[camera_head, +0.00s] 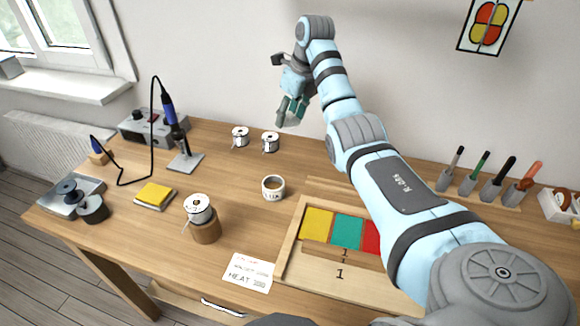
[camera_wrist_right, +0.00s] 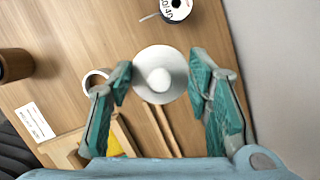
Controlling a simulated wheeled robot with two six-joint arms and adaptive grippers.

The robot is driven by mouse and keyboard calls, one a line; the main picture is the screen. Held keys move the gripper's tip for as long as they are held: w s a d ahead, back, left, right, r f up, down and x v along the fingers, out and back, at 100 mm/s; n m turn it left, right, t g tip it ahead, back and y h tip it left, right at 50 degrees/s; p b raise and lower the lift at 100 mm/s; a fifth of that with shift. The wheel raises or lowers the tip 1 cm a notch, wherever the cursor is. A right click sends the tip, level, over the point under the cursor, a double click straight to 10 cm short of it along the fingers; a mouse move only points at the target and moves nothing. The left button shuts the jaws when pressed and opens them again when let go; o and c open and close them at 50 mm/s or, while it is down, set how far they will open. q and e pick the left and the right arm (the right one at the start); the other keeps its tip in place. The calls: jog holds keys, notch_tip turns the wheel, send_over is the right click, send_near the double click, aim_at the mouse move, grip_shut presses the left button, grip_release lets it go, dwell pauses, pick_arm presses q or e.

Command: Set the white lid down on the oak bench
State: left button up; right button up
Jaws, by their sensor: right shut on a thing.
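My right gripper (camera_head: 291,110) is raised above the back of the oak bench (camera_head: 225,160), with its fingers pointing down. In the right wrist view, the gripper (camera_wrist_right: 161,70) is shut on the white lid (camera_wrist_right: 160,88), a round disc with a pale knob at its middle. The lid is between the two green finger pads, with the bench below. I cannot make out the lid in the head view. My left gripper is not in view.
A white cup (camera_head: 273,188) stands mid-bench, left of a wooden tray (camera_head: 290,245) with coloured tiles. Wire spools (camera_head: 240,137) stand at the back. A soldering station (camera_head: 152,128) is at left, tool holders (camera_head: 490,187) at right. Bare wood lies around the cup.

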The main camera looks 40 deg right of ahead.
jog(key=b, duration=0.1)
send_over(288, 164)
notch_tip(288, 164, down, 7)
jog(key=f, duration=0.4)
jog(key=s+f+b, duration=0.1)
jog(key=f, duration=0.2)
jog(key=shift+s, duration=0.1)
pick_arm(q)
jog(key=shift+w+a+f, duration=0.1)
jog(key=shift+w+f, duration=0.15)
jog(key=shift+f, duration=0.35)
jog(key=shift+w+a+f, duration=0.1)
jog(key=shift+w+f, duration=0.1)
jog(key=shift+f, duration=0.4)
pick_arm(e)
jog(key=shift+d, duration=0.1)
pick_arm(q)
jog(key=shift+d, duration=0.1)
pick_arm(e)
jog(key=shift+f, duration=0.15)
jog(key=o, duration=0.9)
jog(key=shift+o, duration=0.2)
pick_arm(q)
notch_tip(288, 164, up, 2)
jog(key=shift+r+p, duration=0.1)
jog(key=shift+p, duration=1.05)
pick_arm(e)
jog(key=v, duration=1.2)
